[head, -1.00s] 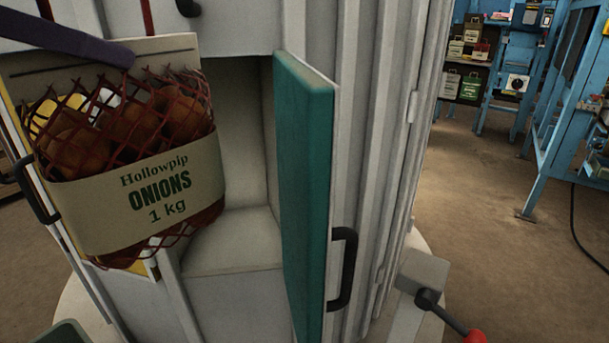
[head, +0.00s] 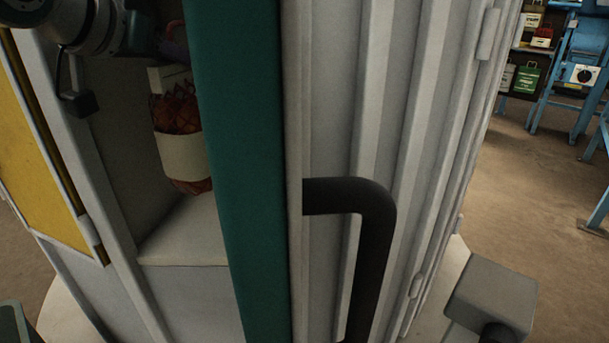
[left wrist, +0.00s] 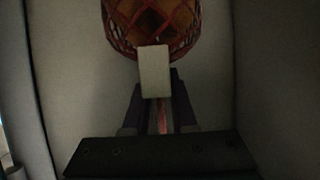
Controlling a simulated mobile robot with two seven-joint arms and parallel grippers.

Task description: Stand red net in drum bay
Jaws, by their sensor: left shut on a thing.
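The red net (head: 178,112) of onions, with a pale band and a pale top tag, is inside the drum bay (head: 185,235), upright and partly hidden behind the green door edge. My left gripper (left wrist: 155,105) is shut on the net's top tag (left wrist: 153,72); in the head view its fingers are mostly hidden behind the door. In the left wrist view the net (left wrist: 152,25) hangs beyond the fingers. The net's underside is close to the bay floor; I cannot tell whether it touches. My right gripper is not in view.
A yellow panel (head: 40,150) is at the left. A grey block (head: 490,300) sits low at right. Blue racks stand far off at right.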

